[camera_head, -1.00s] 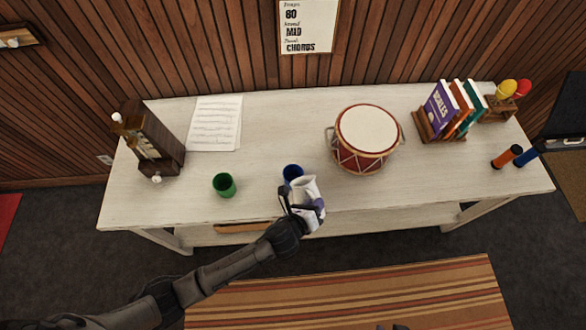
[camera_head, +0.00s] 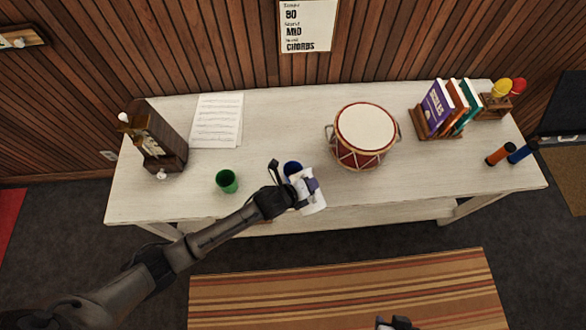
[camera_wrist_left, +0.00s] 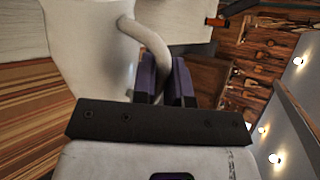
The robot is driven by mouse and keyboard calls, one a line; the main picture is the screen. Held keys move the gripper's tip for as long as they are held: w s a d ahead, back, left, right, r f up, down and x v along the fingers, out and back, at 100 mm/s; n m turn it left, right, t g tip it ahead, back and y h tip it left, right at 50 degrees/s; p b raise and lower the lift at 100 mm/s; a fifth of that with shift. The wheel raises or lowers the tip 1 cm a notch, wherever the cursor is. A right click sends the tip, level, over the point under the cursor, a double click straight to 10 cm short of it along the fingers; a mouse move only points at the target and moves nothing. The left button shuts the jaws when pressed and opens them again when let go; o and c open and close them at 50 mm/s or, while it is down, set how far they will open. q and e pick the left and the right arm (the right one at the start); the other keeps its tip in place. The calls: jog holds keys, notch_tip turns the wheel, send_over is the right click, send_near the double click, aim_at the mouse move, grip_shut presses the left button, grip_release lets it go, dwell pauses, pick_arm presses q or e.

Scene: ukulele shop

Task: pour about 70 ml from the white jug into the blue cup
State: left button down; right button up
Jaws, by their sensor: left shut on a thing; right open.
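The white jug (camera_head: 311,197) is held by my left gripper (camera_head: 309,186) over the front edge of the table, right by the blue cup. In the left wrist view the jug (camera_wrist_left: 88,40) shows large, and the left gripper (camera_wrist_left: 166,80) is shut on its handle. The jug looks tilted there. The blue cup (camera_head: 291,168) stands on the table just behind the jug, partly hidden by it. Its contents and any stream from the jug cannot be made out. My right gripper (camera_head: 398,323) is open and empty at the bottom edge, far from the table.
A green cup (camera_head: 227,181) stands left of the blue cup, close to my left arm. A red drum (camera_head: 364,136) stands to the right.

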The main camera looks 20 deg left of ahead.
aim_at(305, 175)
pick_arm(q)
jog(key=shift+w+a+r, duration=0.15)
jog(key=shift+w+r, duration=0.05)
jog(key=shift+r, duration=0.15)
jog(key=shift+w+a+r+n+g+h, duration=0.3)
jog(key=shift+w+a+n, duration=0.1)
jog(key=shift+w+a, duration=0.35)
dwell(0.3)
jog(key=shift+w+a+r, duration=0.25)
jog(key=shift+w+a, duration=0.05)
dwell(0.8)
jog(key=shift+w+a+n+g, duration=0.1)
jog(key=shift+n+g, duration=0.2)
dwell(0.4)
